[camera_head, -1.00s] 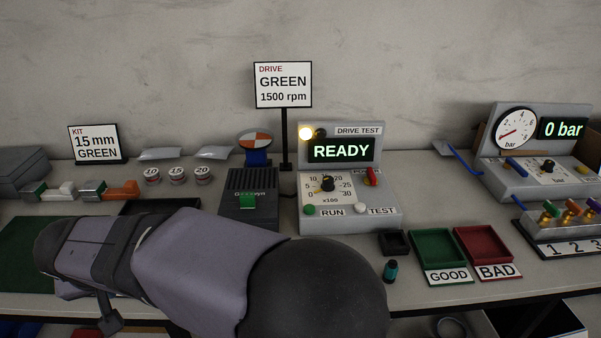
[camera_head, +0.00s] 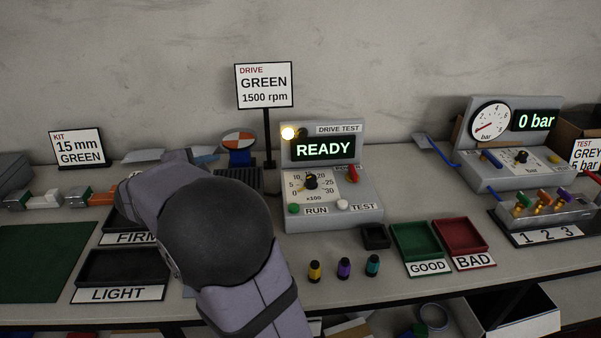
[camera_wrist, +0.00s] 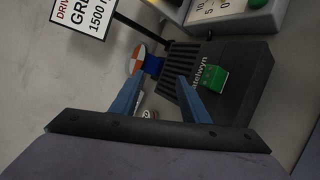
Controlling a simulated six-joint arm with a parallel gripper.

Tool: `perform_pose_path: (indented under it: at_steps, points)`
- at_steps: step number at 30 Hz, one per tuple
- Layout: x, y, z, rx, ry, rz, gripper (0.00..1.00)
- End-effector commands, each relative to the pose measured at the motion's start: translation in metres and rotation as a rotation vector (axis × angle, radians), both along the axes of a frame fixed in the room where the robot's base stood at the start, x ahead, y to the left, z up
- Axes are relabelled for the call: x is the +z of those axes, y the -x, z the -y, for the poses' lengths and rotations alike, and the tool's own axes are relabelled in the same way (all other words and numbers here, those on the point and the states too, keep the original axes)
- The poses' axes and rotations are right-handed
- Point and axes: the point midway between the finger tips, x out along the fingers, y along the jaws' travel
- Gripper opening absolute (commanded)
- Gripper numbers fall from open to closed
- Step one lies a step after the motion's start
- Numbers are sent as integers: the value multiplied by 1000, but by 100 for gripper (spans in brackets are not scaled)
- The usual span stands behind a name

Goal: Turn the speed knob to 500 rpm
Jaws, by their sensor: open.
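The speed knob (camera_head: 311,181) is a small black dial on the white scale of the grey drive test unit (camera_head: 362,205). The scale runs from 0 to 30, marked x100; the exact knob setting is too small to read. The unit's display (camera_head: 323,149) reads READY. In the wrist view, my gripper (camera_wrist: 162,78) is open and empty, its two blue fingers apart above the dark ribbed block (camera_wrist: 235,95) with a green piece (camera_wrist: 214,77). The drive unit's corner (camera_wrist: 225,22) shows at the top, its knob out of frame. My arm hides the gripper in the head view.
A sign (camera_head: 264,87) reads DRIVE GREEN 1500 rpm. A green button (camera_head: 293,209), white button (camera_head: 342,205) and red switch (camera_head: 352,173) flank the knob. Several coloured vials, including a purple one (camera_head: 344,268), stand in front. Green (camera_head: 398,246) and red (camera_head: 484,241) trays are right.

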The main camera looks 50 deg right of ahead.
Motion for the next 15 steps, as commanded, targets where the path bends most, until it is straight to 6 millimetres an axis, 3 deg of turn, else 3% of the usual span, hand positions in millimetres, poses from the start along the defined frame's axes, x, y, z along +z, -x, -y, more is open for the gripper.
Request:
perform_pose_path:
  at_steps: [1,6,12,15]
  points:
    - [2,13,27,8,79,-129,42]
    - [-20,70,77,45,202,-557,42]
    - [-34,118,108,94,254,-902,42]
    - [-38,129,115,111,262,-987,42]
